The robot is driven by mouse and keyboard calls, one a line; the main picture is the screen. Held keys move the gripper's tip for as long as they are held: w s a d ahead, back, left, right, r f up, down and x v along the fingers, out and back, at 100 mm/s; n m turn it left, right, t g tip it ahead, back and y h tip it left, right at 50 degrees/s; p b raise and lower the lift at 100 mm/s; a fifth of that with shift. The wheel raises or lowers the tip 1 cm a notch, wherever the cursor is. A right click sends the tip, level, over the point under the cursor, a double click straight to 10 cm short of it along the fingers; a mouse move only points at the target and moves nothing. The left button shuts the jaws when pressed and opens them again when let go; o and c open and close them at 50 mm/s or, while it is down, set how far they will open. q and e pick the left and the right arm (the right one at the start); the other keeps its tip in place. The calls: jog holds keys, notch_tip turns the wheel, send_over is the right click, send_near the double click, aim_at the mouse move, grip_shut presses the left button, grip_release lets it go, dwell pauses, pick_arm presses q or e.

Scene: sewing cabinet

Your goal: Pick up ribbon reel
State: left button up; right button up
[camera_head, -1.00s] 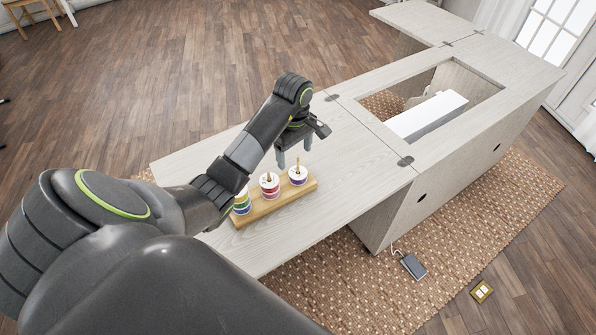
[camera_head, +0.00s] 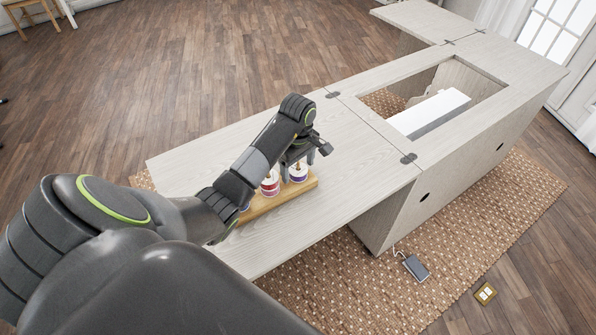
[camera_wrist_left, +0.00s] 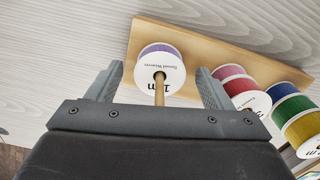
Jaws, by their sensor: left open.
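A white-topped ribbon reel with a purple band (camera_head: 298,174) stands on a peg at the right end of a wooden rack. In the left wrist view the same purple reel (camera_wrist_left: 160,68) shows between my fingers, its peg poking up toward the camera. My left gripper (camera_head: 299,161) is open and points down over this end of the rack. In the wrist view, the left gripper (camera_wrist_left: 158,80) has one finger on each side of the reel, with visible gaps. My right gripper is out of view.
The wooden rack (camera_head: 262,206) also holds a red and pink reel (camera_head: 269,187) and a multicoloured reel (camera_wrist_left: 292,120), close beside my gripper. The pale tabletop (camera_head: 345,150) is clear to the right. A white block (camera_head: 430,113) sits in the cabinet's opening.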

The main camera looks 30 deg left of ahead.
pick_arm(q)
jog(key=shift+c, duration=0.4)
jog(key=c, duration=1)
jog(key=shift+o, duration=0.2)
jog(key=shift+r, duration=0.4)
notch_tip(320, 180, up, 2)
jog(key=shift+r, duration=0.1)
notch_tip(320, 180, up, 3)
jog(key=shift+f+p, duration=0.1)
jog(key=shift+p, duration=0.75)
notch_tip(320, 180, up, 12)
jog(key=p, duration=1.1)
jog(key=shift+p, duration=0.4)
